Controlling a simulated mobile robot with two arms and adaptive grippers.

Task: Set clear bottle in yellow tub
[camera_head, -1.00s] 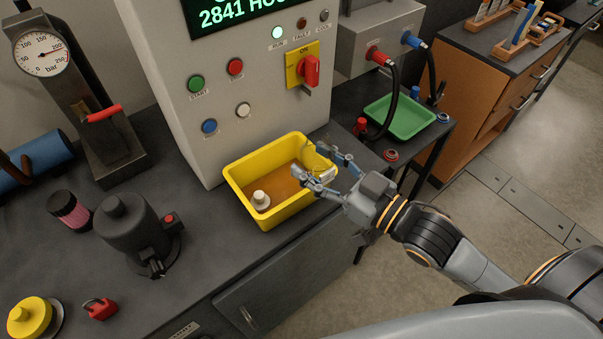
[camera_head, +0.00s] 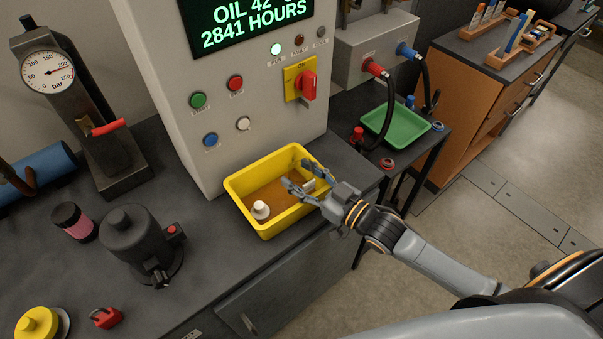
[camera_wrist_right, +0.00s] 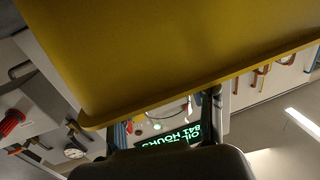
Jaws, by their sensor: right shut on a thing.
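The yellow tub (camera_head: 268,229) stands on the dark bench against the grey machine cabinet. A white-topped item (camera_head: 261,210) stands inside it, to the left. My right gripper (camera_head: 296,173) reaches over the tub's right rim, its fingers inside the tub outline. It is shut on the clear bottle (camera_head: 307,184), which is see-through and hard to make out between the fingers. I cannot tell whether the bottle touches the tub floor. In the right wrist view the tub's yellow wall (camera_wrist_right: 170,50) fills the top, close to the fingers (camera_wrist_right: 168,118). My left gripper is not in view.
The cabinet with buttons and a red switch (camera_head: 308,84) rises right behind the tub. A green tray (camera_head: 396,128) sits on a side table to the right.

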